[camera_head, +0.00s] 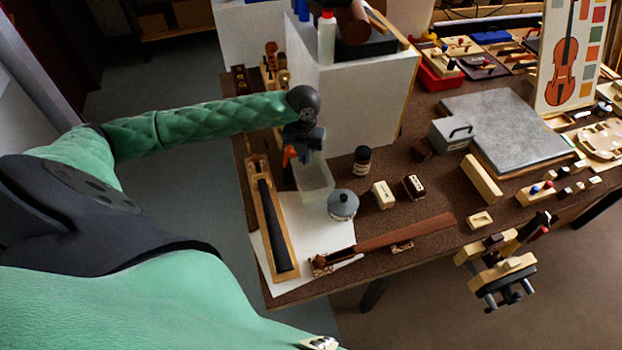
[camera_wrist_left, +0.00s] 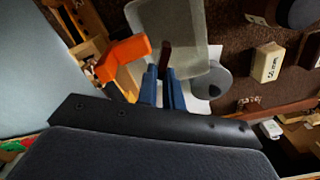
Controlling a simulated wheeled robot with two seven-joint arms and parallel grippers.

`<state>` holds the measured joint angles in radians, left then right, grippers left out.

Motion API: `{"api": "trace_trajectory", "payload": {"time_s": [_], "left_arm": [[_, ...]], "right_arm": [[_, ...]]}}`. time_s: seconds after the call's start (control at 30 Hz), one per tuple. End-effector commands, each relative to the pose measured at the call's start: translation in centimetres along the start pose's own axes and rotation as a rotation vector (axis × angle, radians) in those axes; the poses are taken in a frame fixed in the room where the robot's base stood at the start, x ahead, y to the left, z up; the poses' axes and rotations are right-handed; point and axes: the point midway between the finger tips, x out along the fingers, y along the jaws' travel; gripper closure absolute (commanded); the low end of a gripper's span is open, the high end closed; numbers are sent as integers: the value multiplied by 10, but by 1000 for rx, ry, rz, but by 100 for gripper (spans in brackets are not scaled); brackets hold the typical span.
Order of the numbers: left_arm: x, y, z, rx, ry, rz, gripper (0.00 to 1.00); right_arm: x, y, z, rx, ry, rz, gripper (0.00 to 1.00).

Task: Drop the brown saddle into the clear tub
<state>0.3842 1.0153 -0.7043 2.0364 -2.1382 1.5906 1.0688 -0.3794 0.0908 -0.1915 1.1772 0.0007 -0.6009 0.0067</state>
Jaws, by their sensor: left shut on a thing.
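The brown saddle (camera_wrist_left: 165,55) is a small dark brown piece. In the left wrist view it sticks out from between the blue fingertips of my left gripper (camera_wrist_left: 163,82), which is shut on it. The clear tub (camera_head: 315,184) stands on the bench near its left end. In the head view my left gripper (camera_head: 304,152) is at the tub's far side, over or close to its rim; the exact height is hard to tell. The tub (camera_wrist_left: 190,28) lies just beyond the fingertips in the left wrist view. I cannot make out the saddle in the head view. My right gripper is not in view.
An orange-handled tool (camera_wrist_left: 123,57) is close left of the fingers. A long wooden piece with a dark strip (camera_head: 268,215) lies left of the tub. A grey round jar (camera_head: 342,205) and a dark jar (camera_head: 362,158) stand to its right. A white panel (camera_head: 365,105) rises behind.

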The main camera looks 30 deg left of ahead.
Motion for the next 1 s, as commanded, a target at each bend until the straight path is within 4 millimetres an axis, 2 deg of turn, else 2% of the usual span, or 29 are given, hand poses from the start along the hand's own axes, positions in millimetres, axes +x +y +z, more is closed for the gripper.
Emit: {"api": "trace_trajectory", "payload": {"time_s": [0.37,0.4,0.5,0.53,0.83,0.97,1.0], "left_arm": [[5,0,0,0,0,0,100],[5,0,0,0,0,0,90],[5,0,0,0,0,0,70],[5,0,0,0,0,0,66],[4,0,0,0,0,0,66],[-2,0,1,0,-2,-1,66],[-5,0,1,-1,-2,-2,66]], "right_arm": [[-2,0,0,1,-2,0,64],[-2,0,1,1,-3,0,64],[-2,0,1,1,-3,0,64],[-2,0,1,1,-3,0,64],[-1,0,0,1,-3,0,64],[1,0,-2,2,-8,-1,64],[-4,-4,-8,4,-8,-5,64]]}}
